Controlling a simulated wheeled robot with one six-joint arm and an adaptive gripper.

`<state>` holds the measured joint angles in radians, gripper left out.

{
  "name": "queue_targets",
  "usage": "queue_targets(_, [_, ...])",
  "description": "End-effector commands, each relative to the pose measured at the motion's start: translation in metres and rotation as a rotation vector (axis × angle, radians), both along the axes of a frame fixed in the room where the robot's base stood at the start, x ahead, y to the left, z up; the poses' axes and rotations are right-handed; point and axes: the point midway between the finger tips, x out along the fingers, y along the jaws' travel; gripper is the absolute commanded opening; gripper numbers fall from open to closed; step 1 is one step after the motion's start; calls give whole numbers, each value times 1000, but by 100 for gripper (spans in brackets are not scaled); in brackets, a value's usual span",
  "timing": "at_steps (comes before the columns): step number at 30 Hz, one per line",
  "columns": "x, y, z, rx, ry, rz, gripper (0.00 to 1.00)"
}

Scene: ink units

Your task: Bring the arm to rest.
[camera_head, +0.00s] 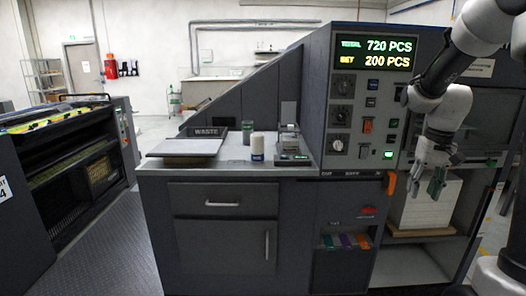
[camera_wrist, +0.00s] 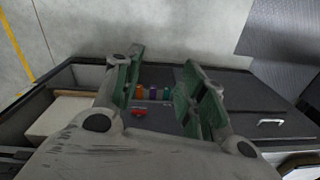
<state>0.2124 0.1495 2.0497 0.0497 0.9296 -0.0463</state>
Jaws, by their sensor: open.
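My gripper (camera_head: 427,178) hangs at the right of the head view, in front of the machine's right-hand section and its lower shelf. It is pale grey with green finger pads and points downward. In the wrist view my gripper (camera_wrist: 160,92) shows its two fingers well apart with nothing between them. Past the fingers lie the cabinet front and the floor. My arm comes down from the top right of the head view.
The machine's control panel (camera_head: 366,100), with knobs and a display reading 720 and 200 PCS, stands left of my gripper. A white block (camera_head: 424,208) sits on the shelf below. The grey counter (camera_head: 222,168) holds a waste tray (camera_head: 186,147), a small container (camera_head: 257,148) and a small device (camera_head: 291,150).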

Motion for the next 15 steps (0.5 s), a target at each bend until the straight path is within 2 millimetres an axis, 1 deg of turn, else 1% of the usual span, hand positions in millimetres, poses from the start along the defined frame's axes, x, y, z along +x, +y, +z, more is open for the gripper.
queue_targets(1, [-28, 12, 15, -7, -11, 10, 41])
queue_targets(2, [-43, 17, 21, -12, -14, 14, 41])
queue_targets(3, [-63, 25, 28, -18, -21, 22, 41])
queue_targets(5, [-93, 35, 36, -26, -35, 35, 41])
queue_targets(6, [-112, 41, 41, -32, -49, 46, 41])
queue_targets(9, [-154, 54, 49, -45, -94, 77, 41])
queue_targets(12, [-186, 64, 54, -59, -155, 112, 41])
queue_targets(15, [-204, 71, 60, -66, -227, 140, 41])
